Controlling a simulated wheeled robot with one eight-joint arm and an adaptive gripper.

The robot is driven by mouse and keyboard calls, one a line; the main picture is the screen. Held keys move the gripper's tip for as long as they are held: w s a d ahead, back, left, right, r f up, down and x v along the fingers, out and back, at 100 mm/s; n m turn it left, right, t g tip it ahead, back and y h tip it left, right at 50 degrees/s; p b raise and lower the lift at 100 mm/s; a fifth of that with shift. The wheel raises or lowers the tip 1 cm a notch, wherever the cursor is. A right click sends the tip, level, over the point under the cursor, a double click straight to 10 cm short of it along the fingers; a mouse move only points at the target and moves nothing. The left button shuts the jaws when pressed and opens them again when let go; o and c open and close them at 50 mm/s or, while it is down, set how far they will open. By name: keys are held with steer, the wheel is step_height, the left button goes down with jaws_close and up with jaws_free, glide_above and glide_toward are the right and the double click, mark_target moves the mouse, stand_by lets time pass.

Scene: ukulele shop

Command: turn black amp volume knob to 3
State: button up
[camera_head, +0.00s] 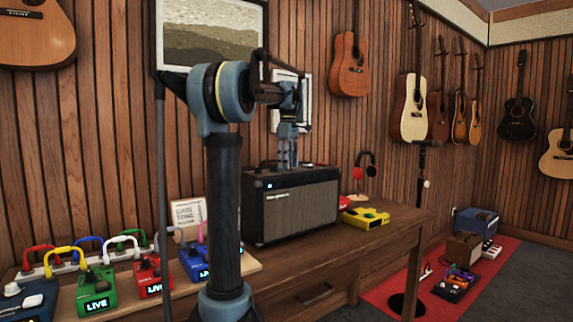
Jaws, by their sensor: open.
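The black amp (318,208) stands on the wooden table, its grille facing front and a dark control strip (268,184) along its upper front edge. The separate knobs and their settings are too small to make out. Whether the fingertips touch the amp or a knob, I cannot tell.
The wooden table (398,232) holds a yellow pedal (365,218) and a headphone stand (359,188) right of the amp. Several coloured pedals, including a green one (97,292), stand at left. A microphone stand (421,185) is beyond the table's right end. Guitars hang behind.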

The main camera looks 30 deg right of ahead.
jaws_close()
